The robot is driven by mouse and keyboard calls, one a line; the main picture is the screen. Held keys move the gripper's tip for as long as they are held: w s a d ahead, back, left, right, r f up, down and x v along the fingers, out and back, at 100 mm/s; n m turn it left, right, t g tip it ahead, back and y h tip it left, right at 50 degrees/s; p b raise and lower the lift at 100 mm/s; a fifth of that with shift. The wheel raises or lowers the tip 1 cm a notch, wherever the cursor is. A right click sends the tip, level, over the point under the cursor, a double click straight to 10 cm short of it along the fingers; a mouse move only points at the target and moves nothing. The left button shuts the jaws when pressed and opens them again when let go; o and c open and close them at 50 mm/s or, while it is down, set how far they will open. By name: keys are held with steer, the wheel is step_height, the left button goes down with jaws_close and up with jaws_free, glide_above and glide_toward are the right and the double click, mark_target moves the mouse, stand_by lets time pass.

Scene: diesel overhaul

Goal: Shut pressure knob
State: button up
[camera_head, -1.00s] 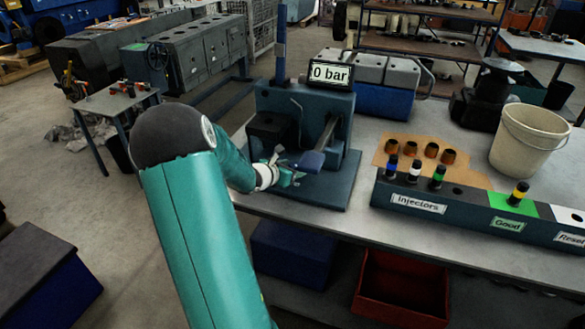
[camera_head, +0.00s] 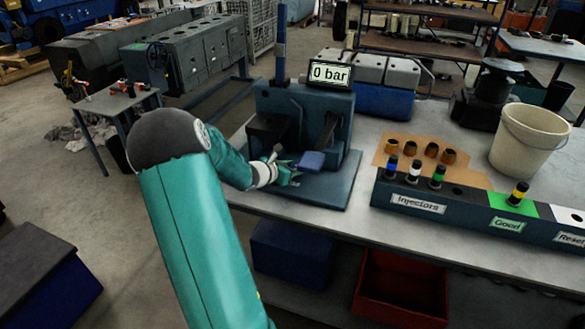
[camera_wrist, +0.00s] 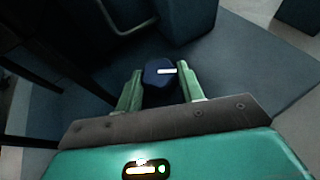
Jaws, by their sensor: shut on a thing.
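The pressure knob (camera_wrist: 158,70) is a dark blue round knob with a white mark; in the wrist view it sits between the two green fingers. My gripper (camera_wrist: 161,82) is shut on it. In the head view my gripper (camera_head: 287,172) is low at the front of the dark blue test stand (camera_head: 268,101), just left of a blue-ended lever (camera_head: 311,160). The knob is not clear there, hidden by my gripper. The display (camera_head: 330,74) on top of the stand reads 0 bar.
A dark rack (camera_head: 450,222) holding several injectors stands right of the stand on the grey bench. Several brown cups (camera_head: 431,149) and a white bucket (camera_head: 528,140) are behind it. A red bin (camera_head: 401,290) is under the bench.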

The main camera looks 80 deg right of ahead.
steer(key=shift+w+d+m+g+y, duration=0.15)
steer(key=shift+m+g+y, duration=0.45)
steer(key=shift+m+g, duration=0.4)
steer(key=shift+r, duration=0.1)
steer(key=o, duration=1)
steer(key=shift+s+n+t+h, duration=0.2)
steer(key=shift+n+t+h, duration=0.5)
steer(key=shift+n+t, duration=0.75)
steer(key=w+a+r+m+t+y, duration=0.1)
steer(key=w+a+r+m, duration=0.1)
steer(key=a, duration=0.8)
steer(key=w+a+r+m+t+y, duration=0.1)
steer(key=w+a+r+m, duration=0.2)
steer(key=w+a, duration=0.4)
steer(key=w+a+r+m+t+y, duration=0.1)
steer(key=w+a+r, duration=0.3)
steer(key=a, duration=0.8)
steer(key=shift+w+a+r+m+t+y, duration=0.35)
steer(key=shift+m+t, duration=0.2)
steer(key=shift+m, duration=0.3)
